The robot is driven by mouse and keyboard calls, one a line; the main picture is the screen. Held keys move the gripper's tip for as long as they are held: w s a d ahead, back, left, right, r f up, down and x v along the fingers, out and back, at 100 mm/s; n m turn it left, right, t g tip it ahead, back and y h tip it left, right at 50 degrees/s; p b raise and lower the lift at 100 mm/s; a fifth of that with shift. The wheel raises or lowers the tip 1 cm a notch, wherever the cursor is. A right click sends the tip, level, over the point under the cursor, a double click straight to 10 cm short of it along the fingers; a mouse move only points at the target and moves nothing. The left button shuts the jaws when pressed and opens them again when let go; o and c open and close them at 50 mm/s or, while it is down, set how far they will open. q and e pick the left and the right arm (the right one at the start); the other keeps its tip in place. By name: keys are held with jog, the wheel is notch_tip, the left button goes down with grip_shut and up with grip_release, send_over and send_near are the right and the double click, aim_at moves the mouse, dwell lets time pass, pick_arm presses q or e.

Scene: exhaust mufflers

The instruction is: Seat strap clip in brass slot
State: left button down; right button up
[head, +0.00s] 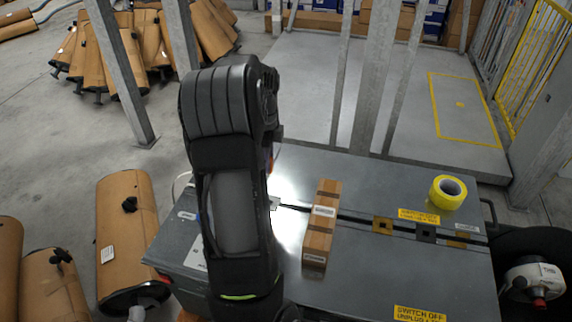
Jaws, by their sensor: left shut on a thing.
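My left arm stands upright in the middle of the head view and hides most of my left gripper (272,202). A small pale metal piece shows at the arm's right edge and looks like the strap clip; the grip on it is mostly hidden. A dark strap or groove runs rightward from there across the grey bench (350,280), passing behind the wooden block. A brass slot plate (383,226) lies on this line right of the block. A black plate (426,234) and another brass-coloured plate (459,242) follow further right. My right gripper is not in view.
A wooden block (320,222) with dark bands stands on the bench close to the right of my arm. A yellow tape roll (447,192) lies at the back right. Brown mufflers (127,235) stand left of the bench. The front middle of the bench is clear.

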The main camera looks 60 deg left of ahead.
pick_arm(q)
jog(key=shift+d, duration=0.1)
jog(key=shift+m, duration=0.3)
jog(key=shift+w+d, duration=0.15)
jog(key=w+d+p, duration=0.2)
jog(key=w+d, duration=1.3)
jog(key=d, duration=0.3)
jog(key=w+d+f+b, duration=0.4)
jog(key=w+d+f, duration=0.3)
jog(key=d+f, duration=0.1)
jog(key=shift+d, duration=0.3)
jog(key=shift+w+f+b, duration=0.1)
jog(key=shift+f+b, duration=0.05)
jog(key=shift+b, duration=0.15)
jog(key=shift+f+b, duration=1.5)
jog(key=shift+f, duration=0.85)
